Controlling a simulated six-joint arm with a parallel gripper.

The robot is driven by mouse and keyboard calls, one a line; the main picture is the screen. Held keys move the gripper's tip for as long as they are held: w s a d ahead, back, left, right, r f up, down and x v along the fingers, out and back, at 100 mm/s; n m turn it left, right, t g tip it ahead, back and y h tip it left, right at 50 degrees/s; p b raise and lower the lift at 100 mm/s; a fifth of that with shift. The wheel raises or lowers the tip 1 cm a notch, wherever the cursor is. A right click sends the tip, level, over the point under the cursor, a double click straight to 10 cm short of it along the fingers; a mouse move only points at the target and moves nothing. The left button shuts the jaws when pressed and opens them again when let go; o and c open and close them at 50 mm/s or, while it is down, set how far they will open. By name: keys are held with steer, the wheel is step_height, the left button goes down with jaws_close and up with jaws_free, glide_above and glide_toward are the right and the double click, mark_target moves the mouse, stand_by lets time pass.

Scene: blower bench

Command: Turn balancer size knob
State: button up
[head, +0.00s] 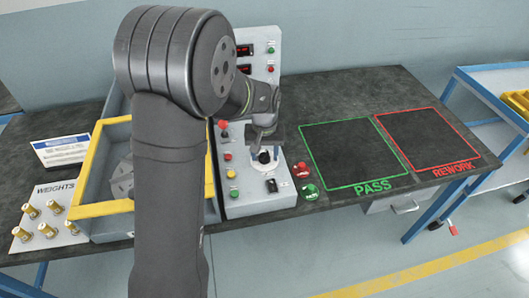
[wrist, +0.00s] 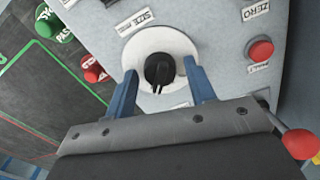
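The balancer size knob (wrist: 160,68) is a small black knob on a round white dial plate (wrist: 181,46), beside a label (wrist: 136,22) that seems to read SIZE. White marks show on its lower side. In the head view the knob (head: 264,157) sits on the grey control panel, just below the end of my arm. My gripper (wrist: 163,77) is open, with its two blue fingers to the left and right of the knob. Gaps show between each finger and the knob, so it is not held. How far the tips are above the panel, I cannot tell.
A red button (wrist: 260,50) and a red-tipped lever (wrist: 300,143) are right of the gripper in the wrist view. A yellow-rimmed enclosure (head: 97,209) stands left; the PASS area (head: 342,155) is bare.

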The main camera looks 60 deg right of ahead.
steer(key=c, duration=0.8)
steer(key=shift+o, duration=0.2)
steer(key=n, duration=0.3)
steer(key=shift+n, duration=2.3)
steer(key=o, duration=1)
steer(key=shift+c, duration=0.2)
steer(key=shift+r, duration=0.1)
